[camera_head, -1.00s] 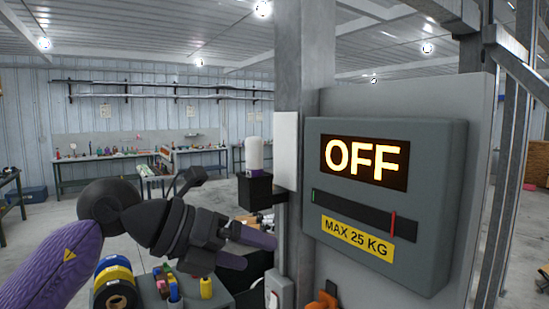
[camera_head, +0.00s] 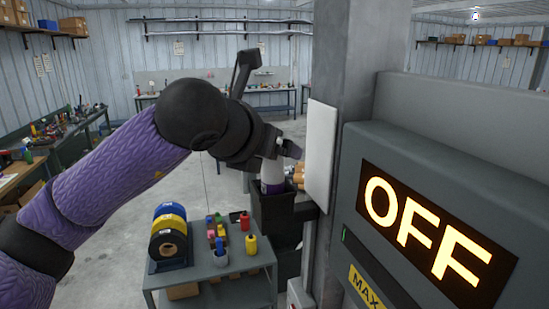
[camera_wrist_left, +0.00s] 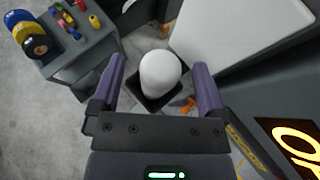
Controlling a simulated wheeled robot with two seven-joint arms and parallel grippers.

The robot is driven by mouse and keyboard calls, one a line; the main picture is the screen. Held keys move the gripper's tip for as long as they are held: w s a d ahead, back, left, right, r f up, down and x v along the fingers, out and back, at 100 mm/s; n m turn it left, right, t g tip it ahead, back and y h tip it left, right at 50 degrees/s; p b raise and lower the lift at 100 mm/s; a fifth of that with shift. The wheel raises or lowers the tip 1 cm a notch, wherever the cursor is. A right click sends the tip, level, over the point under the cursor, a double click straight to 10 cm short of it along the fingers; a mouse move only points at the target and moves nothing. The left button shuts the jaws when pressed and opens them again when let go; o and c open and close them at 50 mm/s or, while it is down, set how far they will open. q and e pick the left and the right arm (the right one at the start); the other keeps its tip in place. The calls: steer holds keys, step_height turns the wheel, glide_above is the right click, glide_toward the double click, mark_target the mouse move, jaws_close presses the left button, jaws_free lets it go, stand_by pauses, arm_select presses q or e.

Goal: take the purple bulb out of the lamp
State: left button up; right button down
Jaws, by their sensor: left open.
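The bulb (camera_head: 272,171) has a white body and a purple base. It stands upright in the black box-shaped lamp holder (camera_head: 278,215) on the grey post. My left gripper (camera_head: 274,150) is at the top of the bulb and hides its upper end in the head view. In the left wrist view the bulb's rounded white top (camera_wrist_left: 163,74) shows between the two purple fingers of my open left gripper (camera_wrist_left: 158,66), with gaps on both sides. The black holder (camera_wrist_left: 150,101) shows around and below the bulb. My right gripper is not in view.
A white panel (camera_head: 321,155) on the post stands close right of the bulb. A grey box with a lit OFF display (camera_head: 425,232) is at the right. A grey cart (camera_head: 215,285) with coloured spools and bottles stands below left.

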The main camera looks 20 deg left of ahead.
arm_select(q)
steer(key=shift+w+f, duration=0.3)
steer(key=shift+w, duration=0.2)
steer(key=shift+d, duration=0.1)
jaws_close()
steer(key=shift+r, duration=0.1)
